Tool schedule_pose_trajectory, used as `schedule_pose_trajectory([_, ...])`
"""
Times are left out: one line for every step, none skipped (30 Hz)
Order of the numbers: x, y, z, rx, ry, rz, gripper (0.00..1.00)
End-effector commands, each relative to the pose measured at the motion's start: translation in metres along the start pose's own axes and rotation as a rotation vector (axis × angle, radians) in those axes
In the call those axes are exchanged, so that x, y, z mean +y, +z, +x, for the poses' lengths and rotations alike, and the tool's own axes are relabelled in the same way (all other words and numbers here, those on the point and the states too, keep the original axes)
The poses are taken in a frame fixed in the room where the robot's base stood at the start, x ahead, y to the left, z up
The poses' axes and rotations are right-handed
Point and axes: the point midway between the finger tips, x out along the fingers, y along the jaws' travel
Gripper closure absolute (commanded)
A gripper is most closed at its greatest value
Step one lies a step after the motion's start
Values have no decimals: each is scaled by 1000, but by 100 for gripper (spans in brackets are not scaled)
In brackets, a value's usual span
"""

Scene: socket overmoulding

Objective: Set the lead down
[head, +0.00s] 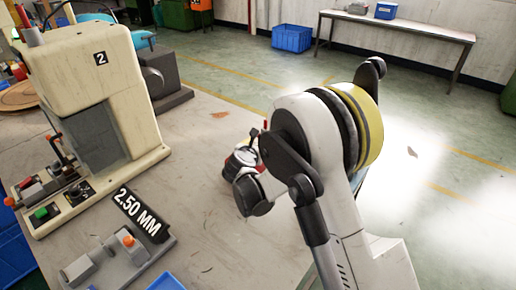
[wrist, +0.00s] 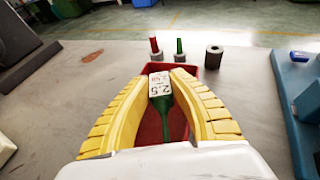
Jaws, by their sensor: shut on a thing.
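The lead (wrist: 163,104) is green with a white block on its end marked 2.5. It shows between the yellow fingers of my gripper (wrist: 168,76) in the wrist view. My gripper is shut on it. A red tray (wrist: 188,71) lies beneath and just beyond the fingertips; I cannot tell how high the lead is above it. In the head view my arm hides most of the gripper and the lead.
Beyond the tray stand a red piece (wrist: 154,46) and a green piece (wrist: 179,47) in grey holders, and a dark cylinder (wrist: 213,57). A blue object (wrist: 295,95) borders the right. In the head view a machine (head: 95,75) and a 2.50 MM sign (head: 141,213) stand left.

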Motion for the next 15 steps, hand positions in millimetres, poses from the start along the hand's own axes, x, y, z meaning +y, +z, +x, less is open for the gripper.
schedule_pose_trajectory([0,-6,3,0,0,0,100])
schedule_pose_trajectory([0,-6,2,0,0,0,100])
schedule_pose_trajectory([0,-4,2,0,0,0,100])
schedule_pose_trajectory([0,-4,2,0,0,0,100])
schedule_pose_trajectory([0,-4,2,0,0,0,100])
schedule_pose_trajectory([0,-3,2,0,0,0,100])
schedule_pose_trajectory([0,-3,2,0,0,0,100])
schedule_pose_trajectory([0,-4,2,0,0,0,100])
schedule_pose_trajectory([0,-4,2,0,0,0,100])
schedule_pose_trajectory([0,-5,2,0,0,0,100])
schedule_pose_trajectory([0,-6,3,0,0,0,100])
schedule_pose_trajectory([0,-7,3,0,0,0,100])
schedule_pose_trajectory([0,-8,4,0,0,0,100])
schedule_pose_trajectory([0,-9,4,0,0,0,100])
schedule_pose_trajectory([0,-10,4,0,0,0,100])
